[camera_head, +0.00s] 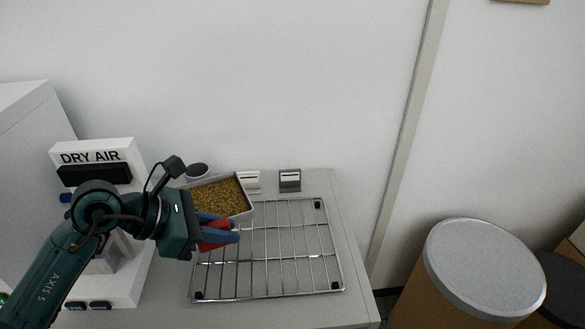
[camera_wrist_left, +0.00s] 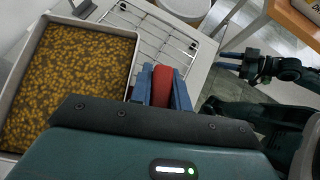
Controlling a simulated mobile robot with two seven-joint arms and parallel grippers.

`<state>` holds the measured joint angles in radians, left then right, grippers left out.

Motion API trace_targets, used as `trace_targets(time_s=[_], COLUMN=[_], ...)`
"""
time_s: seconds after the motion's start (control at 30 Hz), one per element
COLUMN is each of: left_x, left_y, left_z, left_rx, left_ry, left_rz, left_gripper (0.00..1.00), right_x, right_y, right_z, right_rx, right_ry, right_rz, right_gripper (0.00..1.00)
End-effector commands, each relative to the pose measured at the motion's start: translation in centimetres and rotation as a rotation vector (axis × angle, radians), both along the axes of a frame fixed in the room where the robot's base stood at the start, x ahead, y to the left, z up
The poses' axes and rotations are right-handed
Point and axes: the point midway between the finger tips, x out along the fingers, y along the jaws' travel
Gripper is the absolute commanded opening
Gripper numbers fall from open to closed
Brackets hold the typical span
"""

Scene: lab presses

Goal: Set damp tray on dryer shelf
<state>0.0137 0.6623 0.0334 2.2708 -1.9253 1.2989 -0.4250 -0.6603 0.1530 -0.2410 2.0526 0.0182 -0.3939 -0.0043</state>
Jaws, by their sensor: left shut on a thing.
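The damp tray (camera_head: 187,185) is a pale shallow tray filled with yellow-brown grains, and it also shows large in the left wrist view (camera_wrist_left: 18,88). My left gripper (camera_head: 222,233) is shut on the tray's red grip (camera_wrist_left: 162,85), with a blue finger on each side. The tray is over the back left part of the wire dryer shelf (camera_head: 295,258); whether it touches the wires cannot be told. The shelf's left side is partly hidden by the gripper and tray. My right gripper (camera_wrist_left: 229,61) shows in the left wrist view, its blue fingers apart and empty.
A white unit marked DRY AIR (camera_head: 92,157) stands at the left behind my arm. A grey-lidded drum (camera_head: 486,266) is at the right. The shelf's middle and right are bare.

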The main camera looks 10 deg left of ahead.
Motion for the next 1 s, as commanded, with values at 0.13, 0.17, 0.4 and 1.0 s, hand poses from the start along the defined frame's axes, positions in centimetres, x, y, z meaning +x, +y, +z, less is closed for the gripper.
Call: trace_targets(time_s=[0.13,0.17,0.4,1.0], left_x=[0.9,1.2,2.9,3.3], left_y=[-1.6,-2.2,-6.2,-7.7], left_z=[0.2,0.2,0.1,-1.1], left_rx=[-0.010,-0.013,-0.010,-0.001], left_ry=[-0.007,-0.008,-0.011,0.000], left_rz=[-0.068,-0.090,-0.269,-0.338], left_gripper=[0.00,0.00,0.00,0.00], right_x=[-0.1,-0.2,-0.5,-0.2], right_y=[0.0,0.0,-0.1,0.0], right_z=[-0.2,-0.3,-0.8,-0.2], right_rx=[-0.002,-0.003,-0.006,-0.004], right_ry=[0.002,0.002,0.006,-0.004], right_rz=[0.005,0.005,0.009,0.009], right_gripper=[0.36,0.36,0.36,0.36])
